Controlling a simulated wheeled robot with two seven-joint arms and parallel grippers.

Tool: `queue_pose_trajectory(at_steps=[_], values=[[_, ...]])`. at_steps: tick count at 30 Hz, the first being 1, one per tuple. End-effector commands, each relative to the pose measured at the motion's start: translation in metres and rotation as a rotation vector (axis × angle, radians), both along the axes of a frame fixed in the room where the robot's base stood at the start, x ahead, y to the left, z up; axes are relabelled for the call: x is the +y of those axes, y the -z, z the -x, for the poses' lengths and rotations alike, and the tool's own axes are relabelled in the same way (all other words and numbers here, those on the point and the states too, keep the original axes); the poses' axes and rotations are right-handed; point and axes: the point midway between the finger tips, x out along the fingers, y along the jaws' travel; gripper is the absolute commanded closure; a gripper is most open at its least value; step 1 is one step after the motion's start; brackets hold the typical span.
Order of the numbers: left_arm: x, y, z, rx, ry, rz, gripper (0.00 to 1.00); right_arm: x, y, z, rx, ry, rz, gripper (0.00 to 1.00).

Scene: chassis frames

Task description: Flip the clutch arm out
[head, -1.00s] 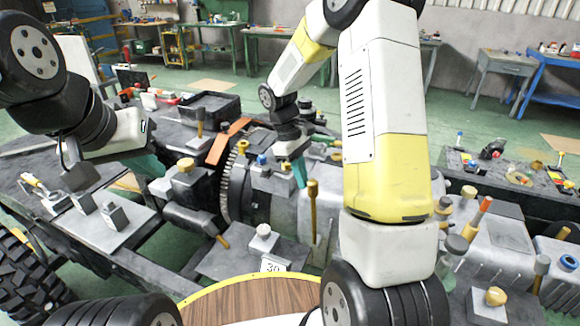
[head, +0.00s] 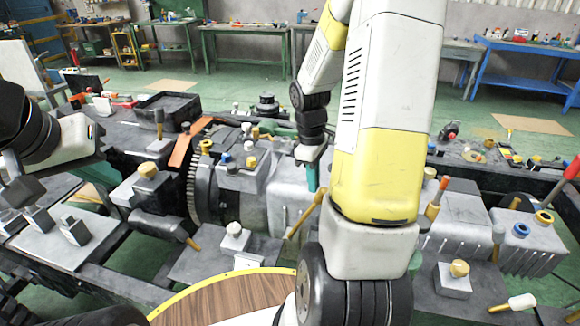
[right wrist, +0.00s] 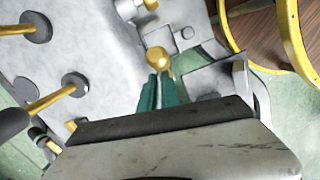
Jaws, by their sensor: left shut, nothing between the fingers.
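A gold lever with a rounded knob, which I take for the clutch arm (head: 305,216), leans up and to the right beside the grey housing in the head view. In the right wrist view its gold knob (right wrist: 158,60) sits right at my fingertips. My right gripper (head: 313,187) points down with its teal fingers at the lever's top. The fingers (right wrist: 159,78) are close together in the right wrist view; whether they pinch the lever or only touch it is unclear.
The grey housing (head: 290,207) is beside the lever. A toothed ring (head: 191,190) and an orange strap (head: 190,142) are left of it. A small block with a white knob (head: 234,240) and a wooden round top (head: 230,300) lie nearer. Other knobs and levers stand at the right.

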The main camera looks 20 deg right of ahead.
Motion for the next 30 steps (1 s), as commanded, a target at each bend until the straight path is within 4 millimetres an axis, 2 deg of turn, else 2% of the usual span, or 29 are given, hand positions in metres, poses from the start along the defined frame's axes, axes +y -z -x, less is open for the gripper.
queue_pose_trajectory(at_steps=[1,3,17,20,30], values=[[0.0,0.0,0.0,0.0,0.0,0.0,1.0,-0.01,0.006,0.013,0.034,0.014,0.008,1.0],[0.0,0.0,0.0,0.0,0.0,0.0,1.0,-0.012,0.007,0.016,0.038,0.014,0.008,1.0],[0.0,0.0,0.0,0.0,0.0,0.0,1.0,-0.012,0.006,0.016,0.041,0.013,0.008,1.0],[0.0,0.0,0.0,0.0,0.0,0.0,1.0,-0.01,-0.004,0.013,0.035,0.011,0.008,1.0],[0.0,0.0,0.0,0.0,0.0,0.0,1.0,0.001,-0.062,-0.003,0.006,0.001,0.006,1.0]])
